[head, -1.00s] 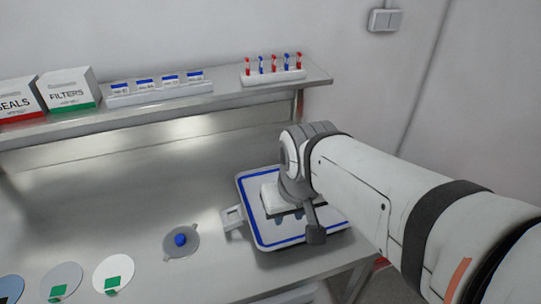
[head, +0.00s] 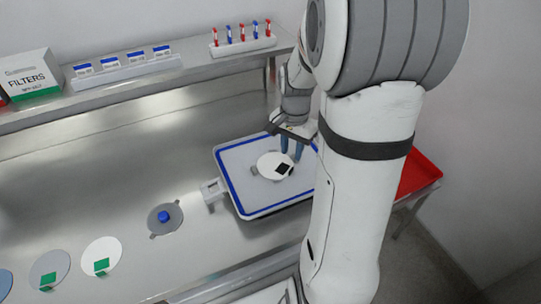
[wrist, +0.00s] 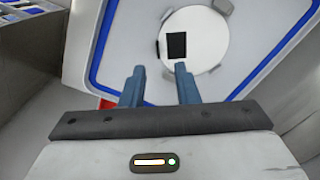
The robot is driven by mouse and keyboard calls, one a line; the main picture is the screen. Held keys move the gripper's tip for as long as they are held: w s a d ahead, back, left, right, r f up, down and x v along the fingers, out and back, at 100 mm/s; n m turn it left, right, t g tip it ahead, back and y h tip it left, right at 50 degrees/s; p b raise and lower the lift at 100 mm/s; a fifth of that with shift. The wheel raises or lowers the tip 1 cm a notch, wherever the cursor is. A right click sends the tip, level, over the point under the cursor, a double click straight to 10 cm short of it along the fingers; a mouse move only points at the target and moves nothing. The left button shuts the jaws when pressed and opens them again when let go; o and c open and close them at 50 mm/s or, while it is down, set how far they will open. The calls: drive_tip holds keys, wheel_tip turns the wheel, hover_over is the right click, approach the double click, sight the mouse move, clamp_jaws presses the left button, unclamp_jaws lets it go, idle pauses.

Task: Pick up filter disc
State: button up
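A white filter disc with a black square tab (head: 268,164) lies on the blue-bordered tray (head: 240,205). In the wrist view the disc (wrist: 207,42) sits over a grey holder whose lugs show around its rim. My gripper (head: 291,152) is above the right side of the disc, near the black tab. In the wrist view my gripper (wrist: 158,75) has its two blue fingers apart with nothing between them.
More discs with green tabs, one white (head: 101,256) and one grey (head: 48,270), lie at the lower left. A grey round fixture with a blue knob (head: 164,217) stands left of the tray. A shelf (head: 130,92) runs behind; a red bin (head: 418,175) is at right.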

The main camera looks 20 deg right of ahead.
sight(291, 169)
wheel_tip(291, 169, down, 7)
drive_tip(key=shift+s+d+p, duration=0.1)
drive_tip(key=shift+p, duration=0.55)
clamp_jaws()
